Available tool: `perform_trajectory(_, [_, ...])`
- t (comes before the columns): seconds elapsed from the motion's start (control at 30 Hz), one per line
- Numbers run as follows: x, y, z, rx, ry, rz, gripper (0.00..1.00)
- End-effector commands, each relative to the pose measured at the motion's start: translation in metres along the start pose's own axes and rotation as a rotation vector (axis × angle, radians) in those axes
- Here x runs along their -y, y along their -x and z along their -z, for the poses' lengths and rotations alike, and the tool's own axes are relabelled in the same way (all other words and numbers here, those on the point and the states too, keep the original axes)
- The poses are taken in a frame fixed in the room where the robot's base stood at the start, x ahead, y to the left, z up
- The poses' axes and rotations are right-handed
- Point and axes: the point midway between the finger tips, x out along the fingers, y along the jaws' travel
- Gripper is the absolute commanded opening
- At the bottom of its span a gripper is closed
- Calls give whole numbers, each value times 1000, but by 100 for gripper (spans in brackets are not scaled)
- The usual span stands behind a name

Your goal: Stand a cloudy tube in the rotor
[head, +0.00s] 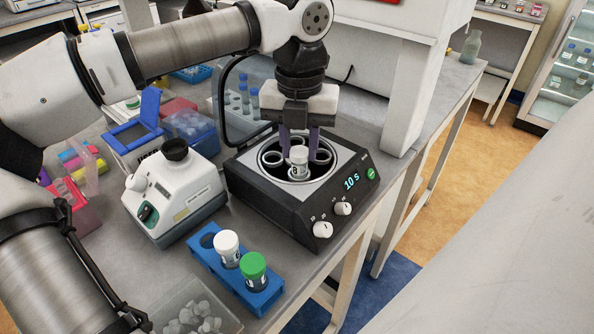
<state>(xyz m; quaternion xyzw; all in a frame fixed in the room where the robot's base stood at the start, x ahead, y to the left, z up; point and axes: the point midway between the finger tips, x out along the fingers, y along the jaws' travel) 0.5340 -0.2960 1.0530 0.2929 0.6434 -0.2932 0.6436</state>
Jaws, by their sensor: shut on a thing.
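The rotor (271,157) is the round well with several ring-shaped holders in the top of a dark benchtop centrifuge (277,211). My gripper (299,156) points straight down over it, its purple fingers shut on a white-capped tube (298,163). The tube is upright at the near side of the rotor; its lower end is hidden, so I cannot tell how deep it sits. A blue rack (206,262) in front holds a white-capped tube (227,247) and a green-capped tube (254,271). How cloudy the contents are is too small to tell.
A white instrument with a black knob (175,187) stands left of the centrifuge. A clear bin of caps (196,312) is at the bench front. Blue-capped tubes (243,92) stand behind, and a white cabinet (402,75) rises close at right.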

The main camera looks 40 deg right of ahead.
Motion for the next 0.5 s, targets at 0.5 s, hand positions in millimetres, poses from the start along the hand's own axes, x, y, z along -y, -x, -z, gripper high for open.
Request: perform_trajectory(0.5, [0, -13, 0, 0, 0, 0, 16])
